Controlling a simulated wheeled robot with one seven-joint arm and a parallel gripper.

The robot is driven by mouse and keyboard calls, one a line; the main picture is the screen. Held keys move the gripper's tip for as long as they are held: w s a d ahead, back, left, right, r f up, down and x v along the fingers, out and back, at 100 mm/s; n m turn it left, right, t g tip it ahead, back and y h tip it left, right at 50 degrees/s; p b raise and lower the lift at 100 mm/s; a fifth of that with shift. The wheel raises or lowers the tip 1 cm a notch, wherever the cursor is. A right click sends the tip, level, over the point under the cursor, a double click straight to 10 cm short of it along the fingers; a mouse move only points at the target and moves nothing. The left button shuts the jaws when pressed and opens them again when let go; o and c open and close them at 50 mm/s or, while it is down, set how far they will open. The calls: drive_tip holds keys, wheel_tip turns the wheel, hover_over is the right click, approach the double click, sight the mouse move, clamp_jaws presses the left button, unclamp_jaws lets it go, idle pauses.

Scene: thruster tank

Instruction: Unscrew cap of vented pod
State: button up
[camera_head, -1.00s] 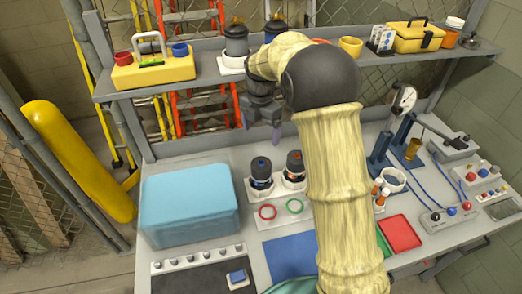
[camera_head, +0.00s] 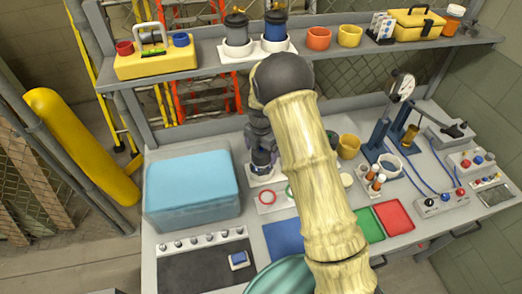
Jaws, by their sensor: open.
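My gripper (camera_head: 263,153) is open and points down at the bench pods, with my arm crossing the middle of the picture. Under it, the left bench pod (camera_head: 262,169) shows only its lower part in a white holder (camera_head: 255,181). I cannot tell whether the fingers are around its cap or touching it. The right bench pod is hidden behind my arm. On the shelf stand two more dark pods in white seats, a left one (camera_head: 236,32) with a black body and a right one (camera_head: 275,30) with a blue band; both have brownish fittings on top.
A blue box (camera_head: 190,192) stands left of the pods. Red and green rings (camera_head: 267,197) lie in front. A white ring (camera_head: 391,165), tubes, a gauge stand (camera_head: 384,140) and control boxes fill the right. The shelf (camera_head: 210,68) overhangs the back of the bench.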

drive_tip(key=shift+f, duration=0.6)
drive_tip(key=c, duration=1)
drive_tip(key=shift+o, duration=1.1)
drive_tip(key=shift+c, duration=1.2)
